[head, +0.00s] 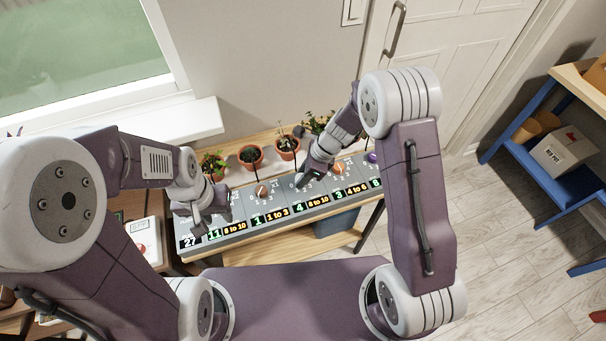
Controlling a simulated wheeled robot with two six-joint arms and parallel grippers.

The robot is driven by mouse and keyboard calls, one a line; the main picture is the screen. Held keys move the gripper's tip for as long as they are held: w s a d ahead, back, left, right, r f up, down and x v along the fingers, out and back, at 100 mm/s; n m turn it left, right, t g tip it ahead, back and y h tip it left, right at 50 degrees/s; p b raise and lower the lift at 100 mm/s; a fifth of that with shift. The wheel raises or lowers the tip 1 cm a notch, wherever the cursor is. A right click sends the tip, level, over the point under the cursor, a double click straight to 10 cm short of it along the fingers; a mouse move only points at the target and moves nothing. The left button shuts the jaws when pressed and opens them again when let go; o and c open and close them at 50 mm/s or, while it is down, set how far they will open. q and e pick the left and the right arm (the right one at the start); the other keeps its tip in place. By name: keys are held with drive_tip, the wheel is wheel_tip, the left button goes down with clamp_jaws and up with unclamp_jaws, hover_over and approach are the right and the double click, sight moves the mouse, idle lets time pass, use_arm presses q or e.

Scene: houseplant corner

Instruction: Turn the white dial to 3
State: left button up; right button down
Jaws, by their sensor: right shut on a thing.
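A grey control panel (240,238) lies along a wooden bench, with a row of dials and lit number displays. My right gripper (301,182) is shut on what appears to be the white dial, in the middle of the row. The jaws hide that dial and its pointer. The display below it (299,206) reads 4, beside "8 to 10". My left gripper (204,222) hangs over the panel's left end and covers part of it. I cannot tell how far its fingers are apart.
Brown-orange dial (262,191), orange dial (340,167) and purple dial (372,157) stand on the same panel. Several potted plants, including a terracotta pot (250,159), line the bench behind it. A blue shelf (547,178) with a box (563,150) is at right.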

drive_tip(key=n+g+p, duration=0.1)
drive_tip(key=n+p, duration=0.1)
drive_tip(key=n, duration=0.1)
drive_tip(key=shift+w+r+p, duration=0.1)
drive_tip(key=shift+r+p, duration=0.1)
drive_tip(key=shift+p, duration=0.1)
drive_tip(key=n+g+p, duration=0.1)
drive_tip(key=n, duration=0.3)
drive_tip(key=shift+w+f+g+p, duration=0.1)
drive_tip(key=shift+g+p, duration=0.2)
drive_tip(key=shift+g, duration=0.1)
drive_tip(key=n+g+h, duration=0.1)
drive_tip(key=n, duration=0.2)
drive_tip(key=shift+w+a+f+n, duration=0.1)
drive_tip(key=shift+n, duration=0.2)
drive_tip(key=shift+n+g+h, duration=0.3)
drive_tip(key=shift+n+h, duration=0.1)
drive_tip(key=shift+n, duration=0.85)
drive_tip(key=shift+n+g+h, duration=0.3)
drive_tip(key=shift+n+h, duration=0.1)
drive_tip(key=shift+n, duration=0.85)
drive_tip(key=c, duration=1)
unclamp_jaws()
